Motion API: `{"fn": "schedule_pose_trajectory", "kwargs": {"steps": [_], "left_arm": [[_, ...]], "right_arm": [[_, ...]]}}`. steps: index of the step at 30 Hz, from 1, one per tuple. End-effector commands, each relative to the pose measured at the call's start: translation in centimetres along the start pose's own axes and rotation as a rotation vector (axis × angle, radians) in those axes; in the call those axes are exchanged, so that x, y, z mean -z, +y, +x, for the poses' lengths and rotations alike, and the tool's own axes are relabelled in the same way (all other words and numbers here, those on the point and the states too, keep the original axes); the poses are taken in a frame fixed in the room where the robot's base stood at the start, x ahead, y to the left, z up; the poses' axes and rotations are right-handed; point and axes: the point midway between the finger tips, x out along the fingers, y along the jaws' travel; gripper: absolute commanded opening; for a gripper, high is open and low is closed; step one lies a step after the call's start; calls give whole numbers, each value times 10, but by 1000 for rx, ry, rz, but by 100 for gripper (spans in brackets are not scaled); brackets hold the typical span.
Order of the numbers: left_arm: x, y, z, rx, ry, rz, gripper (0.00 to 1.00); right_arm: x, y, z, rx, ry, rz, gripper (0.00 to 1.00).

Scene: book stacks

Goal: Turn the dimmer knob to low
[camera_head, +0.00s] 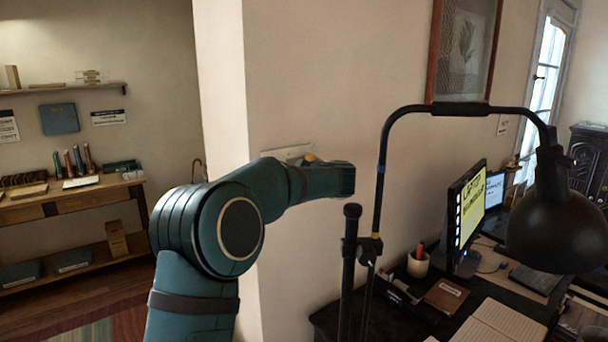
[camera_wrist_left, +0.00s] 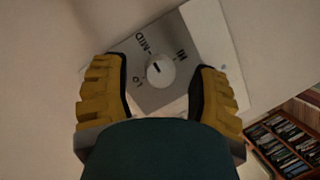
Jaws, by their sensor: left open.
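The dimmer is a pale plate on the wall with a grey face (camera_wrist_left: 185,39) and a round white knob (camera_wrist_left: 160,70). Labels reading MID, HI and LO stand around the knob. A short dark mark on the knob points up and left in the left wrist view, nearer MID than LO. My left gripper (camera_wrist_left: 163,65) is open, its two yellow fingers apart on either side of the knob with gaps visible. In the head view the plate (camera_head: 286,152) shows behind my left arm, which hides the knob. My right gripper is not in view.
A black desk lamp (camera_head: 556,222) on a bent arm stands right of my left arm. Behind it is a desk with a monitor (camera_head: 466,215) and a pen cup (camera_head: 418,264). A framed picture (camera_head: 464,50) hangs on the wall. A wooden shelf table (camera_head: 70,205) is at left.

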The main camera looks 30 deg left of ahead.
Motion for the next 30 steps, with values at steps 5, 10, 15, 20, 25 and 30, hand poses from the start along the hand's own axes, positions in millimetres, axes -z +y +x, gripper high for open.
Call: {"fn": "schedule_pose_trajectory", "kwargs": {"steps": [5, 10, 15, 20, 25, 30], "left_arm": [[0, 0, 0, 0, 0, 0, 38], [0, 0, 0, 0, 0, 0, 0], [0, 0, 0, -2, 0, -4, 0], [0, -1, 0, -13, 0, -37, 0], [0, -3, 1, -43, -4, -120, 0], [-1, -5, 1, -87, -10, -249, 0]], "right_arm": [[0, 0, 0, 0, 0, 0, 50], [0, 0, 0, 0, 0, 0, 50], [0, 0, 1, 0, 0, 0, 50], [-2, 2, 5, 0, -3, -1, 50], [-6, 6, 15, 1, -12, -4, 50], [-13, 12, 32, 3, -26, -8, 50]]}}
